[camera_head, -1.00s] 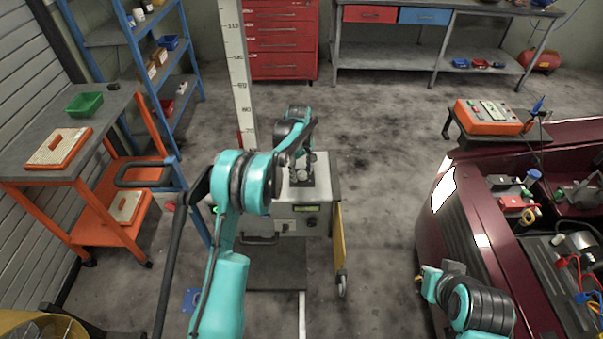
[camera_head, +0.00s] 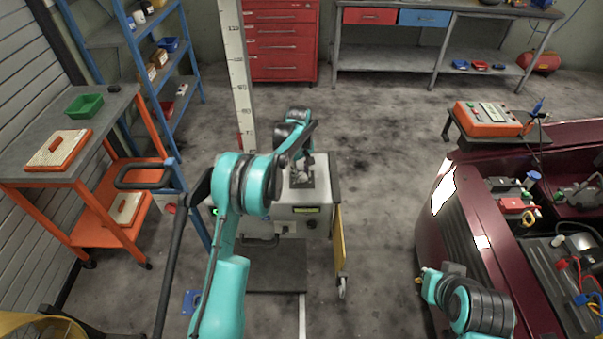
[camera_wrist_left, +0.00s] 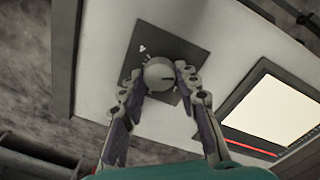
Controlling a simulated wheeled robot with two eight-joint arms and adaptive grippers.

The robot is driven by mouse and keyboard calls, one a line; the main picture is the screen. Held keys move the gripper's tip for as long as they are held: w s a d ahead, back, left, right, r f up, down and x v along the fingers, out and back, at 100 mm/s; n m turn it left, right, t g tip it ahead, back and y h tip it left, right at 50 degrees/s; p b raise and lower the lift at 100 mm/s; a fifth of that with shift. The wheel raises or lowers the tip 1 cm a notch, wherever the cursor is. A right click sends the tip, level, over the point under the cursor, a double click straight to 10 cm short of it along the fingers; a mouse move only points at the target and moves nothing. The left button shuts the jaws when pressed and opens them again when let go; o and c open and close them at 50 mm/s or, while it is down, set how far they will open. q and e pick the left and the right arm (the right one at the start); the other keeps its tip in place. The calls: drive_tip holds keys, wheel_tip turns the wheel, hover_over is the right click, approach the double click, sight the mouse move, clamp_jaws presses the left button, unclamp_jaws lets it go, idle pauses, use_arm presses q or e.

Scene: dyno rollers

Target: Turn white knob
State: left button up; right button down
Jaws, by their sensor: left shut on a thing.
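The white knob (camera_wrist_left: 159,73) is a round light dial with a dark mark on its right side, seen in the left wrist view. It sits on a dark square plate (camera_wrist_left: 186,49) on top of a light grey machine (camera_head: 322,188). My left gripper (camera_wrist_left: 160,80) is shut on the knob, with one finger on each side of it. In the head view my left gripper (camera_head: 302,172) is over the dark plate, and it hides most of the knob. My right arm shows at the lower right, but its gripper fingers cannot be made out.
A yellow panel (camera_head: 340,238) hangs on the machine's right side. A dark red car (camera_head: 448,228) with an open engine bay stands at the right. An orange cart (camera_head: 105,215) and a blue shelf (camera_head: 186,55) stand at the left. The floor between machine and car is clear.

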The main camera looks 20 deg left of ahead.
sight(300, 174)
use_arm(q)
drive_tip(key=m, duration=1)
drive_tip(key=shift+w+m+p, duration=0.1)
drive_tip(key=shift+m+p, duration=0.2)
drive_tip(key=shift+p, duration=0.1)
idle(0.3)
drive_tip(key=o, duration=1.1)
drive_tip(key=shift+o, duration=0.2)
wheel_tip(300, 174, up, 12)
drive_tip(key=shift+a, duration=0.25)
